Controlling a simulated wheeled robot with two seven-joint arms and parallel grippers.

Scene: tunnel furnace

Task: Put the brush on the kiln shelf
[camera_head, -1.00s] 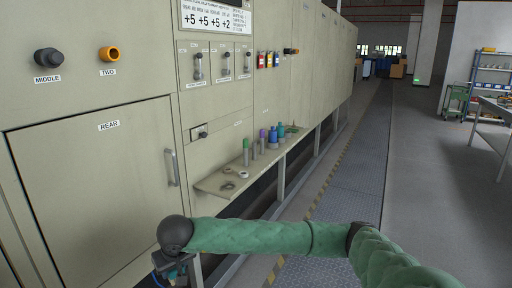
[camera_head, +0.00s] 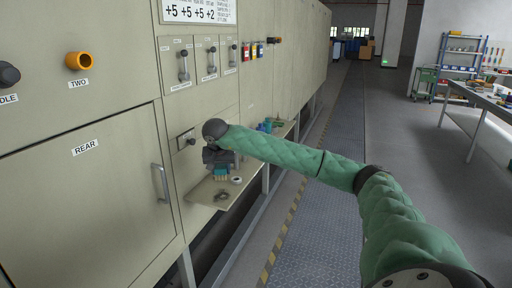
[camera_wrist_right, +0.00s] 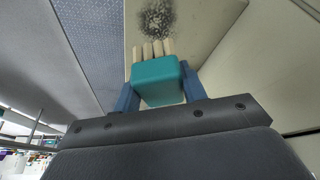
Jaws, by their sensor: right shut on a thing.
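The brush (camera_head: 220,172) has a teal block and pale tan bristles. My right gripper (camera_head: 219,165) is shut on it and holds it over the near part of the kiln shelf (camera_head: 200,194), bristles down. In the right wrist view the teal block (camera_wrist_right: 158,80) sits between the blue fingers of my right gripper (camera_wrist_right: 158,98). Its bristles point toward the beige shelf (camera_wrist_right: 195,25), which has a dark speckled patch. I cannot tell whether the bristles touch the shelf. My left gripper is not in view.
A white ring (camera_head: 237,180) and a dark ring (camera_head: 222,195) lie on the shelf near the brush. Bottles (camera_head: 268,124) farther along are partly hidden by my right arm. The kiln wall with a handled door (camera_head: 90,190) is at the left. The walkway (camera_head: 325,215) is clear.

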